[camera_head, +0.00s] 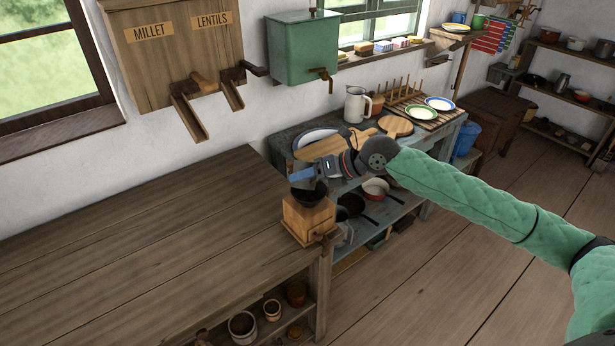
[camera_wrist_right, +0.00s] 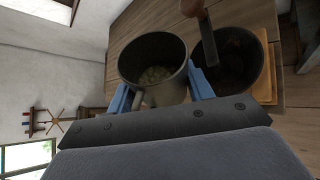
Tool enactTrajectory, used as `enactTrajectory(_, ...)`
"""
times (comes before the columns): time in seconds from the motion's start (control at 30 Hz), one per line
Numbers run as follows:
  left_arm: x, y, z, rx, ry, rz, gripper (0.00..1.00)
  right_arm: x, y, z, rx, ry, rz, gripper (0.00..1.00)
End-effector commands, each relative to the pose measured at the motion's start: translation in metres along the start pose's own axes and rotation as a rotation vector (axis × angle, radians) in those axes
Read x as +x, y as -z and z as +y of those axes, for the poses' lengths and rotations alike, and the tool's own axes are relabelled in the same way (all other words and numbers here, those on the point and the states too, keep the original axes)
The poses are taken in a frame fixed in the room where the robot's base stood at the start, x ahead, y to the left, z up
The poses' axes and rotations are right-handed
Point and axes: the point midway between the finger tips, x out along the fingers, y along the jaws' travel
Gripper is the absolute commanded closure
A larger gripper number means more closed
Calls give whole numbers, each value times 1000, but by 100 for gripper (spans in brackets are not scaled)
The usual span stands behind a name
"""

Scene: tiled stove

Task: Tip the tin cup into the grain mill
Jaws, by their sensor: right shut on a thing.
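My right gripper (camera_head: 304,178) is just above the grain mill (camera_head: 308,222), near its dark funnel, at the right end of the wooden counter. In the right wrist view its blue fingers (camera_wrist_right: 160,96) are shut on the tin cup (camera_wrist_right: 160,92), one on each side. The grey cup has a handle, and pale grains show inside it. The mill's dark funnel (camera_wrist_right: 229,60) is right beside the cup in that view. The cup's exact tilt is hard to tell. In the head view the gripper largely hides the cup. My left gripper is not in view.
The mill's crank (camera_wrist_right: 207,32) with its wooden knob reaches close to the cup and funnel. The counter (camera_head: 150,260) is bare to the left. Wall dispensers for millet and lentils (camera_head: 175,45) and a green tank (camera_head: 302,48) hang behind. A board (camera_head: 325,145) lies on the bench beyond.

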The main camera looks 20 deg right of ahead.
Motion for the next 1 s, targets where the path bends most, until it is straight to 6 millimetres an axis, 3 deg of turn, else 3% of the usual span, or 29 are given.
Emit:
enactTrajectory(0.57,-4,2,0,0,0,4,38,0,0,0,2,-1,1,76)
enactTrajectory(1.0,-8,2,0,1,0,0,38,0,0,0,125,-51,52,76)
